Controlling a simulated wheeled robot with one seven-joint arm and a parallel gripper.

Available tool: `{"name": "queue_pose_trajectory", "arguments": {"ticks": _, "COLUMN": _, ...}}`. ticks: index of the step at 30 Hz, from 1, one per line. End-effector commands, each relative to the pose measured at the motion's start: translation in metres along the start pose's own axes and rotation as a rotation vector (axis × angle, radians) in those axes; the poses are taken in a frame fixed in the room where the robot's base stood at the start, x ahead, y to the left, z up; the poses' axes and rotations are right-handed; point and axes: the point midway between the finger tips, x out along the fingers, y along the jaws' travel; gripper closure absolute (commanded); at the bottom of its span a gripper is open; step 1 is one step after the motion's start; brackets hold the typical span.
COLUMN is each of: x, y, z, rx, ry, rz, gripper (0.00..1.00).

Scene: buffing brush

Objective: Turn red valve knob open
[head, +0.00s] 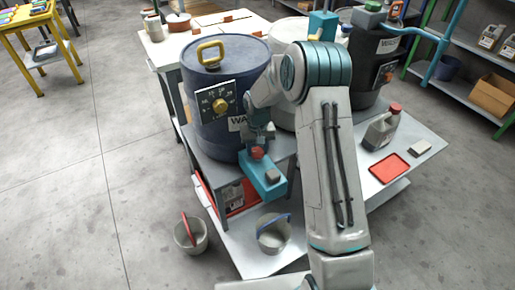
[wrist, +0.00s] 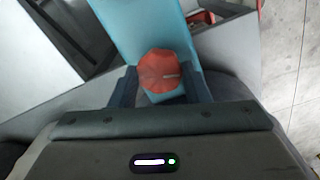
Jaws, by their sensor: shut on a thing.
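In the head view the red knob (head: 257,153) is on the teal block (head: 268,186) at the front edge of the grey bench, below the dark blue barrel. My gripper (wrist: 164,88) has one finger on each side of the knob and is shut on it. In the head view my gripper (head: 258,140) is partly hidden by my arm.
The dark blue barrel (head: 226,95) with a yellow handle and gauge stands right behind the knob. A grey jug (head: 381,130) and a red tray (head: 389,168) are on the bench to the right. Buckets stand below, one on the floor (head: 191,234).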

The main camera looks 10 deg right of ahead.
Motion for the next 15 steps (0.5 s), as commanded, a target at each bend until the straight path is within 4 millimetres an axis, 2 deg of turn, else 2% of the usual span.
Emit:
{"name": "queue_pose_trajectory", "arguments": {"ticks": 6, "x": -0.0011, "y": 0.0000, "z": -0.0006, "rx": -0.165, "ry": 0.002, "rz": 0.000, "gripper": 0.80}}
{"name": "queue_pose_trajectory", "arguments": {"ticks": 15, "x": -0.0009, "y": -0.0003, "z": -0.0006, "rx": -0.307, "ry": 0.002, "rz": -0.001, "gripper": 0.80}}
